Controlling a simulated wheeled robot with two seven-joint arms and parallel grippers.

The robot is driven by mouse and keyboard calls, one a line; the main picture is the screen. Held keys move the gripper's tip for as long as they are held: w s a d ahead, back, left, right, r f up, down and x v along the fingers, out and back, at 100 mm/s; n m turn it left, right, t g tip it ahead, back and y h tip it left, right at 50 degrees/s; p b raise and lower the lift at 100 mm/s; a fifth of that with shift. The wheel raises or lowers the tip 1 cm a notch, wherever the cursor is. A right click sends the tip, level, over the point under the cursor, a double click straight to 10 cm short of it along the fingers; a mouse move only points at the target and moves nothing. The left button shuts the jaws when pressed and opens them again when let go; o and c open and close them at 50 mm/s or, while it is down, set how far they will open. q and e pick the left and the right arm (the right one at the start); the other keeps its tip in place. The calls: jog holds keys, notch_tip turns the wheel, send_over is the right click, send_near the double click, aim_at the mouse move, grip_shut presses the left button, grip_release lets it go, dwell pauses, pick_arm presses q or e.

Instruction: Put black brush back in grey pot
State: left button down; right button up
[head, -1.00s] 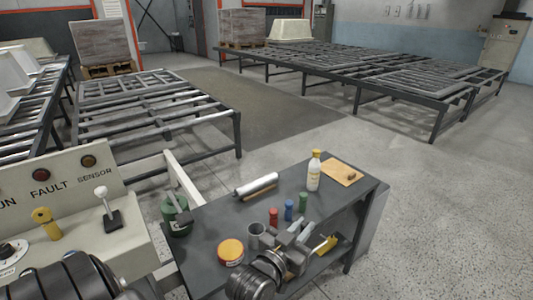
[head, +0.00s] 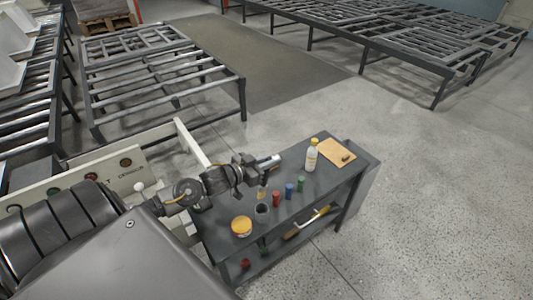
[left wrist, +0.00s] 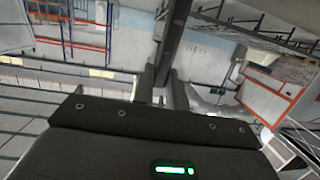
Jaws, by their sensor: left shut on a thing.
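My left gripper (head: 248,170) reaches in from the left over the dark workbench. It is shut on the black brush, whose tan tip (head: 262,193) hangs below the fingers. The brush's dark handle is hard to tell from the gripper. The grey pot (head: 262,213) stands upright on the bench, just below the tip in the head view, its opening facing up. The tip appears apart from the rim; exact height is unclear. The left wrist view shows the fingers (left wrist: 163,88) close together with a dark bar between or behind them. My right gripper is not in view.
Beside the pot are a yellow-lidded tub (head: 241,226) and red (head: 276,199), blue (head: 289,191) and green (head: 301,184) cylinders. A pale roll (head: 269,161) is close behind the gripper.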

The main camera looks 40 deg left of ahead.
aim_at(267, 173)
pick_arm(q)
jog(key=shift+f+b, duration=0.25)
jog(key=shift+b, duration=0.05)
jog(key=shift+f+b, duration=0.55)
jog(key=shift+b, duration=0.05)
notch_tip(267, 173, down, 4)
jog(key=b, duration=0.4)
jog(key=shift+r, duration=0.1)
jog(key=shift+f+b, duration=1.8)
jog(key=shift+f, duration=1.5)
